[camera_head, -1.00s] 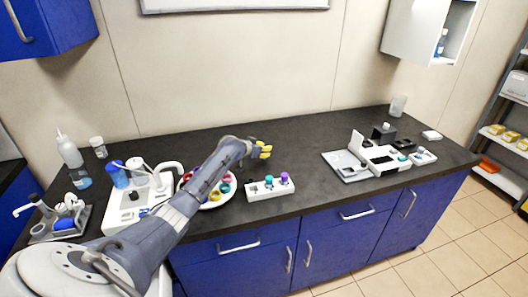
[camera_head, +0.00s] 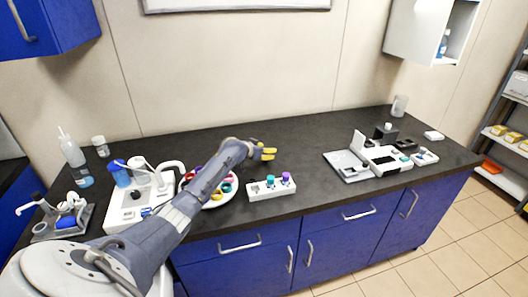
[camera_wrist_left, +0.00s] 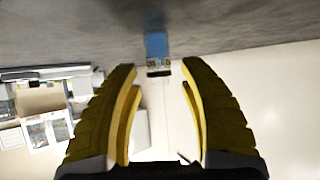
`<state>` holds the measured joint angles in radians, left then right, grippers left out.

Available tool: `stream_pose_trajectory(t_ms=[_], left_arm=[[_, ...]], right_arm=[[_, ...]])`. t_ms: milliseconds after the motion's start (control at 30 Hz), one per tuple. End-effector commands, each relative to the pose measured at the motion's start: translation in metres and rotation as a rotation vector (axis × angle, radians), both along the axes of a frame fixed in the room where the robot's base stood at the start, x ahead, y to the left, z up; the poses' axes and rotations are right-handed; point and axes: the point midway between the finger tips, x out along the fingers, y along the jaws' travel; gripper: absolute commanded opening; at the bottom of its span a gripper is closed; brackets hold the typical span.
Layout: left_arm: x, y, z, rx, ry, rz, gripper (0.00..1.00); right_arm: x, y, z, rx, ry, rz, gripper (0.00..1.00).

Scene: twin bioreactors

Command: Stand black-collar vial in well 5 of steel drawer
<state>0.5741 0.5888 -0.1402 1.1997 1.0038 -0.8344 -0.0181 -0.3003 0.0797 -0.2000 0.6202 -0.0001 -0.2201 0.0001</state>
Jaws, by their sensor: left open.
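My left gripper (camera_head: 265,152) is above the middle of the dark counter, behind the white rack. In the left wrist view its two yellow fingers (camera_wrist_left: 160,66) are apart with nothing held between them. The white rack (camera_head: 272,194) holds a teal-topped vial (camera_head: 270,181) and a purple-topped vial (camera_head: 287,177). A round white tray (camera_head: 232,194) with several coloured rings or caps is partly hidden behind my left arm. I cannot make out a black-collar vial or a numbered well at this size, nor tell which part is the steel drawer. My right gripper is out of view.
A white device (camera_head: 130,206) and a grey tray (camera_head: 40,237) stand at the left, near bottles. An open-lidded white and grey instrument (camera_head: 345,172) stands at the right with a black block (camera_head: 384,133) behind it. The counter between rack and instrument is clear.

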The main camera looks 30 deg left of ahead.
Motion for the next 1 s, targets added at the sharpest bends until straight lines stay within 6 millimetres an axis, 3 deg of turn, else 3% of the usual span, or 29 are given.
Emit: stream_pose_trajectory(t_ms=[267, 700, 1000], left_arm=[[-0.015, 0.002, 0.010, 0.002, -0.001, 0.000, 0.42], [-0.072, 0.005, 0.043, 0.004, -0.001, 0.000, 0.42], [-0.098, 0.006, 0.058, 0.002, -0.001, -0.001, 0.42]], right_arm=[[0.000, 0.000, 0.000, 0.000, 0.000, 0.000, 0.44], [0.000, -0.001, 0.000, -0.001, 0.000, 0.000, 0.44], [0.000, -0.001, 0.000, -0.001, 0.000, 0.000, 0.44]])
